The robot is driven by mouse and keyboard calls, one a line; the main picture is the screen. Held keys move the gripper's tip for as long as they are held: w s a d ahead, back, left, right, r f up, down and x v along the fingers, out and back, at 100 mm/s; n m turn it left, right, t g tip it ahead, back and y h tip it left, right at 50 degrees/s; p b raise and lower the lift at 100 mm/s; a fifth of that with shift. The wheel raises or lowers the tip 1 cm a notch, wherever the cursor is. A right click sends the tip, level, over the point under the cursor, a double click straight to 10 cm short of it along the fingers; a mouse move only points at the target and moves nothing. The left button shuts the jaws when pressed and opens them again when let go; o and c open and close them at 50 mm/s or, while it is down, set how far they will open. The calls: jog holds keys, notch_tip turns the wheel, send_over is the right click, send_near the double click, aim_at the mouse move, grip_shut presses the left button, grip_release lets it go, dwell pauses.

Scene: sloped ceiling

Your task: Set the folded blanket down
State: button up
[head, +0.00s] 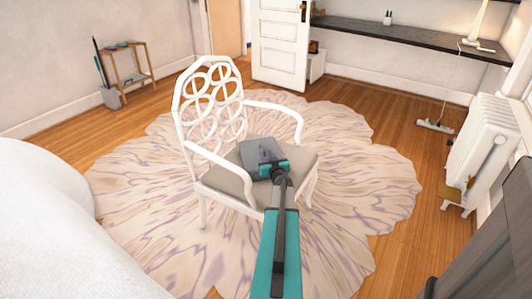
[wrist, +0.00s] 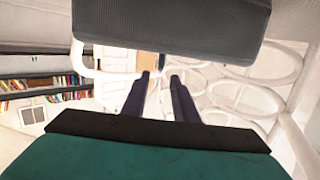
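The folded blanket (head: 260,151) is a dark grey, flat bundle. In the head view it lies on the grey seat of the white chair (head: 214,178), toward the chair back. In the wrist view the blanket (wrist: 170,25) spans the top of the picture. My gripper (head: 272,168) is at the blanket's near edge. In the wrist view the two dark fingers of my gripper (wrist: 161,82) stand apart with nothing between them. The blanket lies outside the gap. I cannot tell whether a finger touches it. My wrist hides part of its near edge in the head view.
The chair stands on a petal-edged rug (head: 370,190). Its white armrests (head: 277,109) flank the seat. A white rounded surface (head: 50,230) fills the lower left. A radiator (head: 488,140) stands at right, and a white door (head: 280,45) is behind. Wooden floor is open around the rug.

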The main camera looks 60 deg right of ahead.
jog(key=shift+v, duration=1.6)
